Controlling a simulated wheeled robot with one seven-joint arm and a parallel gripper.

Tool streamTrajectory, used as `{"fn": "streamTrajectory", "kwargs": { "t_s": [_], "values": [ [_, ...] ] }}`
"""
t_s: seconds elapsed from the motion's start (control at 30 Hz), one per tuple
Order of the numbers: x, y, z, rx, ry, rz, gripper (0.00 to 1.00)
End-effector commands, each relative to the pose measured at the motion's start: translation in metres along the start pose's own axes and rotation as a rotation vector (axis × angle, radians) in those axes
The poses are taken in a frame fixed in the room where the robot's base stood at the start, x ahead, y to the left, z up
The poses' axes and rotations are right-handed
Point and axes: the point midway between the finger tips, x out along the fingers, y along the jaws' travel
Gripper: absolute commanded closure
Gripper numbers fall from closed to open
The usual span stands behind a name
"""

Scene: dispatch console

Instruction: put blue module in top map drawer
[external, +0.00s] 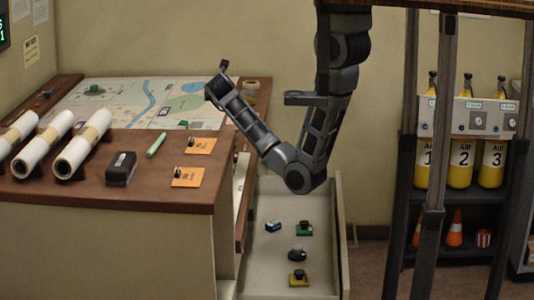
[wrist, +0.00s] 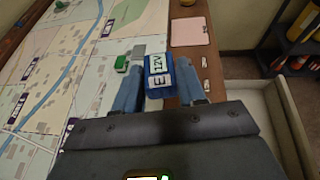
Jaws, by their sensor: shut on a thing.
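My gripper (wrist: 159,80) is shut on the blue module (wrist: 158,64), a blue block with white "12V" lettering, with one finger on each side. They are over the edge where the map meets the brown desk border. In the external view my wrist is above the map's right end, and the held module cannot be made out. Whether this is the top map drawer cannot be told for certain.
The map (external: 130,98) covers the desk's back. White rolls (external: 85,146), a black stapler-like object (external: 121,168) and orange pads (external: 188,177) lie in front. A small green piece (wrist: 121,63) sits near the held module. Dark posts (external: 436,150) stand at the right.

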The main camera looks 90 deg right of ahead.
Motion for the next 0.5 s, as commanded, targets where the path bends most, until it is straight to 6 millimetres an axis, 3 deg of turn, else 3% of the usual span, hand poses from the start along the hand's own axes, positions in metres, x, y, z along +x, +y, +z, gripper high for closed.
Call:
{"fn": "streamTrajectory", "kwargs": {
  "t_s": [0.27,0.5],
  "values": [
    [0.029,-0.061,0.002,0.023,0.023,-0.039,0.93],
    [0.05,-0.146,0.009,0.049,0.028,-0.083,0.93]
  ]
}}
